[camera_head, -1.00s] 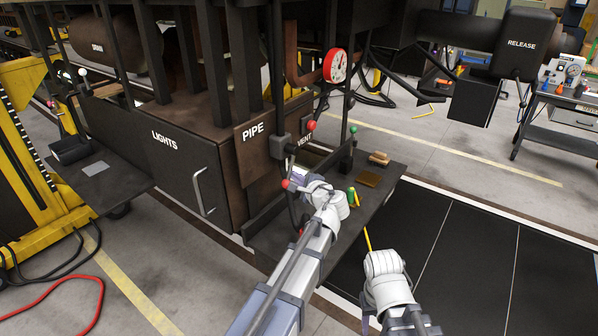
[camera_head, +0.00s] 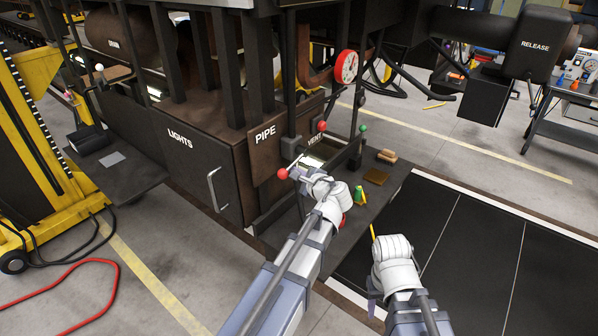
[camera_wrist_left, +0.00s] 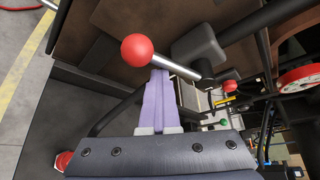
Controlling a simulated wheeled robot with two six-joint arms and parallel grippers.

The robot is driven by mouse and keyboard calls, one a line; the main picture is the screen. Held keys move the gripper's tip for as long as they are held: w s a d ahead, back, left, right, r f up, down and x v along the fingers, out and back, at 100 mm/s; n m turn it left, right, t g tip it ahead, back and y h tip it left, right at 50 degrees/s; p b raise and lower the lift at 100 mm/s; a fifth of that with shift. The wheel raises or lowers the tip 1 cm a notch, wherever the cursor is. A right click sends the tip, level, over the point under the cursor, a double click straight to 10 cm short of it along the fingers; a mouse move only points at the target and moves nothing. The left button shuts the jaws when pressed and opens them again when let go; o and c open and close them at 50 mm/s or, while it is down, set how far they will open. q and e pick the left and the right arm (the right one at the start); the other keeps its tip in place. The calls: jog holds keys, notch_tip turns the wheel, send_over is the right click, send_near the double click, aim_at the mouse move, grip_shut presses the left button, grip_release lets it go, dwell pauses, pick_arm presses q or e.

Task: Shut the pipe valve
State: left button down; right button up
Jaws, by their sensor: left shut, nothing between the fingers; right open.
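The pipe valve lever, with a red ball knob (camera_head: 283,174) and a metal rod, stands below the PIPE label (camera_head: 265,134) in the head view. In the left wrist view the knob (camera_wrist_left: 138,50) is large and its rod runs right and down to a dark fitting. My left gripper (camera_wrist_left: 158,82) is shut and empty, its lilac fingertips at the rod just beside the knob; contact is hard to tell. My right gripper (camera_head: 373,298) is open, low over the dark floor panels, away from the valve.
The VENT lever's red knob (camera_head: 322,126) and a green knob (camera_head: 363,128) are close by. The LIGHTS cabinet (camera_head: 190,165) is left of the valve. A yellow lift (camera_head: 40,150) stands far left.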

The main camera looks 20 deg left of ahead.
pick_arm(q)
jog(key=shift+s+a+r+p, duration=0.1)
jog(key=shift+r+p, duration=0.35)
jog(key=shift+r, duration=0.4)
notch_tip(320, 180, down, 4)
jog(key=b, duration=0.4)
jog(key=s+d+r+p, duration=0.3)
jog(key=d+r+p, duration=0.1)
jog(key=d, duration=0.5)
jog(key=shift+r+p, duration=0.4)
jog(key=shift+p, duration=0.25)
jog(key=shift+s, duration=0.1)
